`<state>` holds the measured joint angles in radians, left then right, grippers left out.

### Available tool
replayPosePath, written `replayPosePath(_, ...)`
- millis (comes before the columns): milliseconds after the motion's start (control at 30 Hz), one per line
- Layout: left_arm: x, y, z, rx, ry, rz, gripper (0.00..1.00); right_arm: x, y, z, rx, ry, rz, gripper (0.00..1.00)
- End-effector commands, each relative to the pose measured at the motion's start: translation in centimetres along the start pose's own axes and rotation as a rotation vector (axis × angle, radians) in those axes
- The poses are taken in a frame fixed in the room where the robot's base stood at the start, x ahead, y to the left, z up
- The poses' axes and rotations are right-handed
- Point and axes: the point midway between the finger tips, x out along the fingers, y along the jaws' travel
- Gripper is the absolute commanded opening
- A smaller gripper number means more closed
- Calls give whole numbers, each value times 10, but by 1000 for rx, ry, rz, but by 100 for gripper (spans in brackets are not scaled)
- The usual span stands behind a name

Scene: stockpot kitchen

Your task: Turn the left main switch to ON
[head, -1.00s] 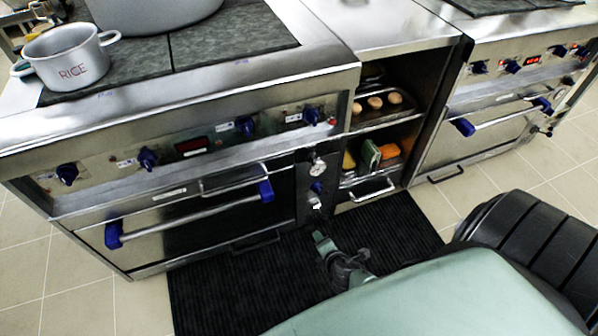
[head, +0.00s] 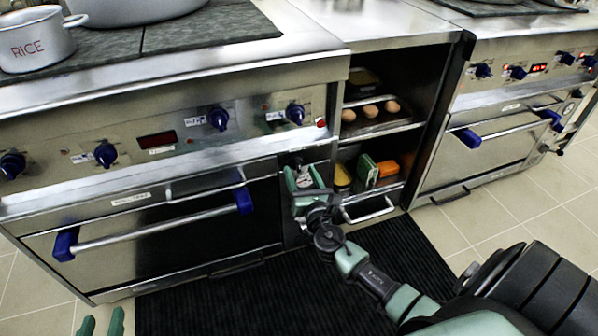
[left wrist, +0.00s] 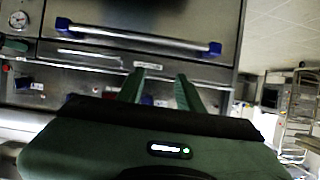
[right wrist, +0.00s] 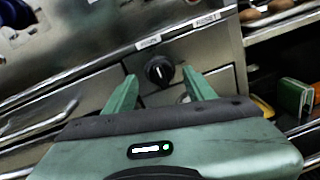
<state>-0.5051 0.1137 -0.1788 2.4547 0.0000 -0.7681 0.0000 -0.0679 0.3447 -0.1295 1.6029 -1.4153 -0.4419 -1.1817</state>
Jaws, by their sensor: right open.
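A dark round knob (right wrist: 160,70), which looks like the left main switch, sits on the left stove's narrow steel panel under two white labels. In the right wrist view it shows between and beyond my right gripper's (right wrist: 160,90) fingertips, apart from them. I cannot read its setting. In the head view my right gripper (head: 305,178) is open and empty in front of this panel, beside the oven door. My left gripper (head: 101,322) is open and empty at the bottom left edge. In the left wrist view its fingers (left wrist: 161,88) point toward a stove front.
The left oven's door handle (head: 160,226) with blue ends juts out left of the panel. An open shelf with eggs (head: 370,112) and boxes is to the right. A pot marked RICE (head: 35,42) stands on the stove. A black mat (head: 230,295) covers the floor.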

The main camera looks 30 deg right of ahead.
Motion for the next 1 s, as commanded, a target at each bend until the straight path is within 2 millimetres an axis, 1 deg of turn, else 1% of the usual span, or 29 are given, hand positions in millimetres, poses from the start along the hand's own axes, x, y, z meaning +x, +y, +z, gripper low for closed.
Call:
replayPosePath(33, 1, 1, -4, 0, 23, 2, 36, 8, 0, 0, 0, -2, 0, 55)
replayPosePath(100, 2, 1, -9, 0, 50, 3, 36, 15, 0, -1, 1, 0, 0, 55)
replayPosePath(200, 2, 2, -14, 0, 73, 4, 36, 20, 0, -1, 2, 2, 0, 55)
replayPosePath(467, 2, 2, -16, 0, 82, 5, 36, 23, 0, -1, 2, 2, 0, 55)
replayPosePath(500, 2, 2, -16, 0, 82, 5, 36, 23, 0, -1, 2, 2, 0, 52)
replayPosePath(567, 2, 2, -16, 0, 82, 5, 36, 22, 0, -1, 2, 2, 0, 35)
replayPosePath(600, 2, 2, -16, 0, 82, 5, 36, 22, 0, -1, 2, 2, 0, 24)
replayPosePath(700, 2, 2, -16, 0, 82, 5, 36, 22, 0, -1, 2, 2, 0, 0)
replayPosePath(1000, 3, 2, -18, 0, 90, 5, 36, 22, 0, -2, 31, 4, -1, 0)
